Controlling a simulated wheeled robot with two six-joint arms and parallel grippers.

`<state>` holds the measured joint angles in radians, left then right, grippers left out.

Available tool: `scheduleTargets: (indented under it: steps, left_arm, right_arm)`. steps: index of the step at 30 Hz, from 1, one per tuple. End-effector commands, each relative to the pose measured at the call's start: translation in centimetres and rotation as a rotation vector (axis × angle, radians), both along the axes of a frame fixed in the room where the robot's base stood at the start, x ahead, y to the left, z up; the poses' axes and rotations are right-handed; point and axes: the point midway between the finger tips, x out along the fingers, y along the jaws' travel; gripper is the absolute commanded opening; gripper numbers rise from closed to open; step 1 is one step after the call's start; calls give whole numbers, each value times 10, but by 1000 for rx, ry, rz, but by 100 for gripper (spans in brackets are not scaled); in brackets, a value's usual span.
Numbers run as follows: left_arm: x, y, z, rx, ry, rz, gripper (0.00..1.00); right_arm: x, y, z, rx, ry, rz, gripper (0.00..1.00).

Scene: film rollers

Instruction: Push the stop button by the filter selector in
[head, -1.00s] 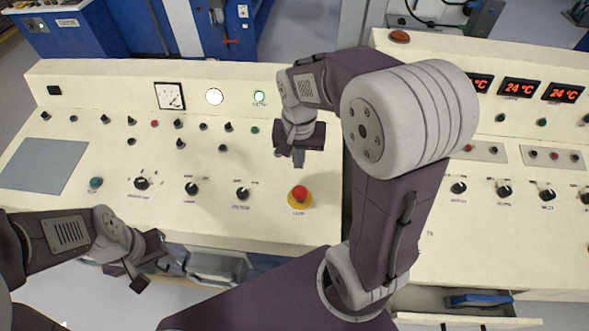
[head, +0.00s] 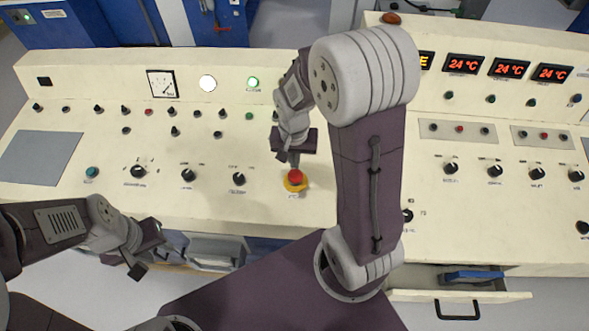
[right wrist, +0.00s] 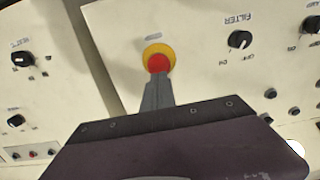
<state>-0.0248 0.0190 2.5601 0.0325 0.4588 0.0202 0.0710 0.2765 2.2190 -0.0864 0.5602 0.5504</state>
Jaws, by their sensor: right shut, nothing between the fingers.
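The stop button (head: 296,176) is a red mushroom head on a yellow ring, on the cream sloping panel. In the right wrist view, the stop button (right wrist: 158,62) is just beyond my fingertips. The filter selector (right wrist: 239,40) is a black knob labelled FILTER; in the head view this selector (head: 239,178) is left of the button. My right gripper (head: 294,163) is shut and empty, at the button's far edge; I cannot tell if it touches. My left gripper (head: 160,255) hangs by the console's front edge, its jaws unclear.
The panel carries several other knobs and small buttons, including a green button (head: 92,172) at the left. A grey plate (head: 40,158) lies flat there. Temperature displays (head: 463,64) stand on the right console. An open drawer (head: 460,296) sticks out below it.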

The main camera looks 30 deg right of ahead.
Motion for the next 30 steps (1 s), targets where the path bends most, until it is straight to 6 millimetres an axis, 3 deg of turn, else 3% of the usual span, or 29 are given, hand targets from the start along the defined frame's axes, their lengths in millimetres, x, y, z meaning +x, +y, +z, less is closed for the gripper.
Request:
scheduleTargets:
  steps: [3,9,22,30]
  left_arm:
    - [0,0,-1,0,0,0,36]
    - [0,0,0,0,0,0,36]
    - [0,0,-1,0,0,0,36]
    - [0,0,-22,0,0,0,36]
  right_arm:
    - [1,-1,-24,0,5,1,0]
    - [4,-2,-49,0,2,1,0]
    - [5,-3,-56,0,-1,0,0]
    - [7,-4,-83,0,0,-1,0]
